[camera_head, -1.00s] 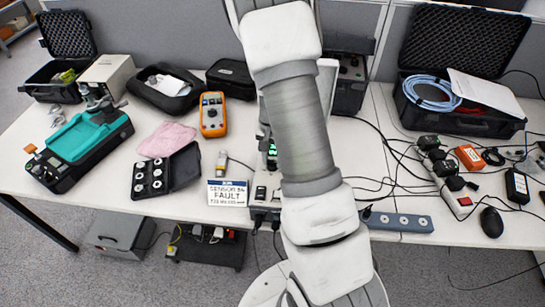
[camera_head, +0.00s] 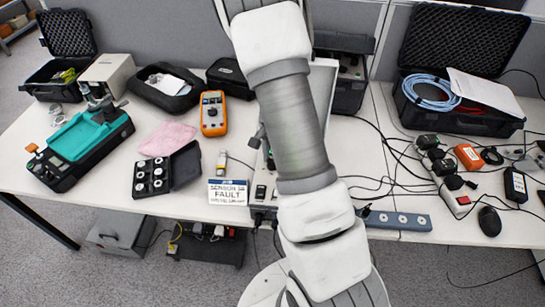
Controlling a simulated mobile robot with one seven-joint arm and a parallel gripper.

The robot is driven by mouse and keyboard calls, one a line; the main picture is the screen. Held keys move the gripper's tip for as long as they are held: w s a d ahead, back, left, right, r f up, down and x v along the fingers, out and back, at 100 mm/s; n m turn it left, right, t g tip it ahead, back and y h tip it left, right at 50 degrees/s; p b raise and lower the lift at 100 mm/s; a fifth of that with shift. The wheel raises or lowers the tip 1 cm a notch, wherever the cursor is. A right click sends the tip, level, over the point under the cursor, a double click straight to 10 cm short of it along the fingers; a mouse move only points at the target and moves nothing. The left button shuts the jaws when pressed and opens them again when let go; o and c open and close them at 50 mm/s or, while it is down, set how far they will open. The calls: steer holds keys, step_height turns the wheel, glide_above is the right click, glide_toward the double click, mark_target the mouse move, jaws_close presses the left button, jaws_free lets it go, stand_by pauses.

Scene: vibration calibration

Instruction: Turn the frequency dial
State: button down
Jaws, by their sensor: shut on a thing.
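A pale boxy instrument (camera_head: 262,189) stands at the middle of the table, mostly behind my arm. Its lower left front shows a dark switch, and its upper right edge shows beside the arm. The frequency dial cannot be made out. A small dark part juts out at the instrument's left side; I cannot tell what it is. My arm rises from the bottom of the view and crosses in front of the instrument. My gripper is not visible, and the arm hides much of the area around the instrument's front.
A sign reading "FAULT" (camera_head: 228,192) stands left of the instrument. An orange multimeter (camera_head: 213,114), a pink cloth (camera_head: 167,137) and a black case of round weights (camera_head: 151,178) lie further left. Right are a power strip (camera_head: 398,221), loose cables and a mouse (camera_head: 490,221).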

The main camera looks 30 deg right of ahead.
steer(key=shift+c, duration=2.4)
jaws_free()
steer(key=shift+r, duration=0.1)
step_height(320, 180, up, 17)
steer(key=p, duration=0.2)
steer(key=shift+r, duration=0.1)
steer(key=s+a+r+n+t, duration=0.2)
steer(key=s+a+r+n, duration=0.4)
steer(key=s, duration=0.3)
steer(key=s+a+r+n+t, duration=0.3)
steer(key=s+a+r+n, duration=0.3)
steer(key=s+r, duration=0.3)
steer(key=shift+s+a+n+t, duration=0.3)
steer(key=shift+s+a+n, duration=0.1)
steer(key=shift+n, duration=0.1)
